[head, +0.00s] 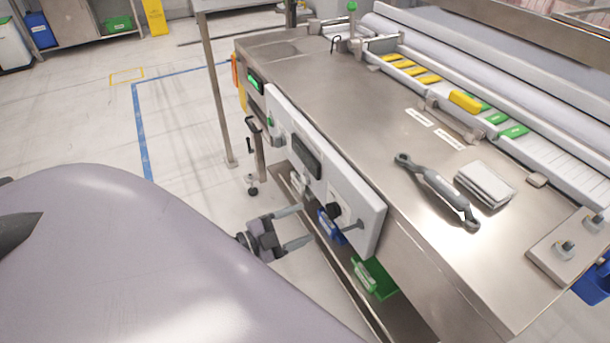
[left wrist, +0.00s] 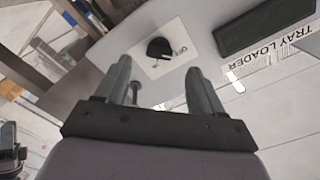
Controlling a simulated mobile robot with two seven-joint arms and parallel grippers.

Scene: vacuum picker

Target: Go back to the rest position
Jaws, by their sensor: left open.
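My left gripper (head: 304,225) is open and empty, low in the middle of the head view, beside the white front panel (head: 367,218) of the steel machine. In the left wrist view the two fingers of my left gripper (left wrist: 157,75) stand apart. A black knob on a pale plate (left wrist: 160,47) shows beyond the fingertips, and a small grey lever (left wrist: 135,92) shows between the fingers. In the head view the black knob (head: 334,209) and the lever (head: 352,226) are just right of the gripper. My right gripper is not in view.
On the steel table (head: 330,90) lie a grey wrench-like tool (head: 438,192) and a pale folded cloth (head: 485,183). A conveyor with yellow and green pieces (head: 465,101) runs behind. A blue bin (head: 331,227) and a green bin (head: 374,278) sit below. Left floor is open.

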